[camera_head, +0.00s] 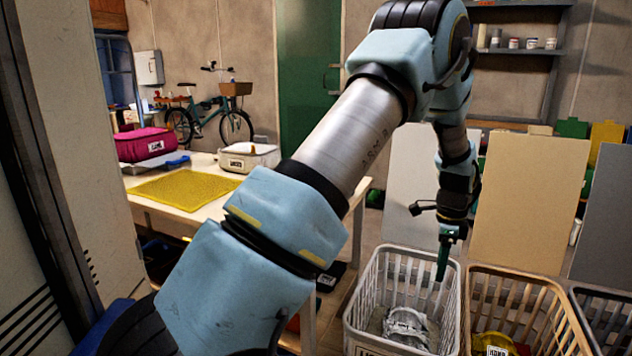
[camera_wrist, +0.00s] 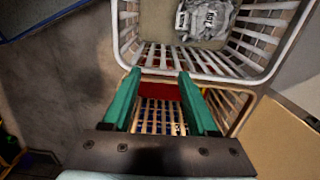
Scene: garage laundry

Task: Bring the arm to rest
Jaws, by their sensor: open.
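My gripper (camera_head: 444,252) hangs from my arm, pointing down over the light grey laundry basket (camera_head: 366,322). In the wrist view my gripper (camera_wrist: 160,98) shows two green fingers spread apart with nothing between them. The light grey basket also shows in the wrist view (camera_wrist: 262,77), past the fingertips. A grey folded cloth with a label (camera_head: 408,328) lies inside it, and this cloth shows in the wrist view (camera_wrist: 207,20) too. The fingers appear above the basket's edge; whether they touch it I cannot tell.
A beige basket (camera_head: 563,325) holding a yellow cloth (camera_head: 492,343) stands to the right, with a dark basket (camera_head: 612,312) beyond. Upright panels (camera_head: 526,205) stand behind the baskets. A table (camera_head: 130,183) with a yellow mat (camera_head: 186,189) and pink bag (camera_head: 146,145) is at left.

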